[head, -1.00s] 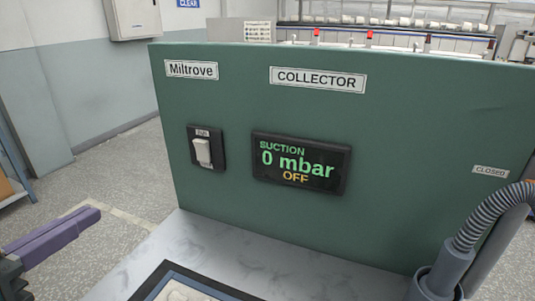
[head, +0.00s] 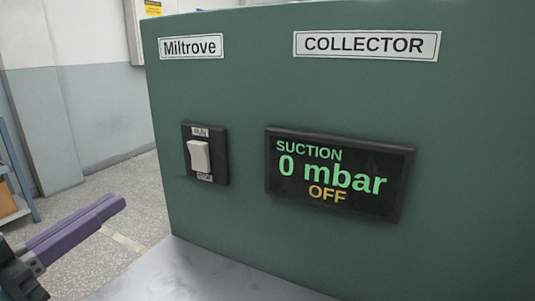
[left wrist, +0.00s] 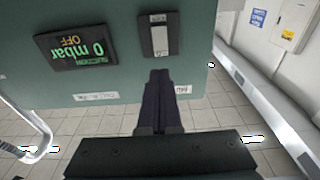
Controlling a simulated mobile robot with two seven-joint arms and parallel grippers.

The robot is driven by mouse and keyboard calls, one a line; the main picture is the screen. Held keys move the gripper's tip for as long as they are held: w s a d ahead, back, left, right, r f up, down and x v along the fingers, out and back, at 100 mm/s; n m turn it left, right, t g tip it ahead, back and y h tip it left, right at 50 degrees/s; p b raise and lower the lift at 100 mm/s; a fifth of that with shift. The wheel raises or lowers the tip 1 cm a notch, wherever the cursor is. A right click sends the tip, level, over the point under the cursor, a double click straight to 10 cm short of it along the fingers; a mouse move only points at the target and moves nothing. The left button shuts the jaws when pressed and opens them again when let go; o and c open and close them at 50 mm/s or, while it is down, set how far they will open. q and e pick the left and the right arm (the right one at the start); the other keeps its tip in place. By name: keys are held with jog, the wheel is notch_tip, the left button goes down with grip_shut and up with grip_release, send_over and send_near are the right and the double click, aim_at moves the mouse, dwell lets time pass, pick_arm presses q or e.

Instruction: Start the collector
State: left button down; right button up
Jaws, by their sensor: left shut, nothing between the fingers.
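The green collector (head: 250,85) fills most of the head view. Its white rocker switch (head: 199,156) sits in a black plate on the left of the front face. The display (head: 338,173) to its right reads SUCTION 0 mbar OFF. My left gripper (head: 120,203) is shut and empty, to the left of the switch and lower, apart from it. In the left wrist view, upside down, the closed fingers (left wrist: 160,76) point toward the switch (left wrist: 160,40), with the display (left wrist: 75,46) beside it. My right gripper is in neither current view.
A pale worktop (head: 190,272) lies below the panel. Grey speckled floor (head: 75,230) is open to the left, with a blue rack (head: 18,175) holding a box at the far left edge. In the left wrist view a pale hose or pipe (left wrist: 28,120) shows at the left.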

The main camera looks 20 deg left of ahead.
aim_at(195, 149)
pick_arm(q)
jog(key=w, duration=0.4)
jog(key=w+r, duration=0.1)
jog(key=w, duration=0.4)
jog(key=w+d, duration=0.1)
jog(key=w, duration=0.3)
jog(key=shift+w+r, duration=0.3)
pick_arm(e)
jog(key=shift+w+r, duration=0.1)
jog(key=shift+r, duration=0.25)
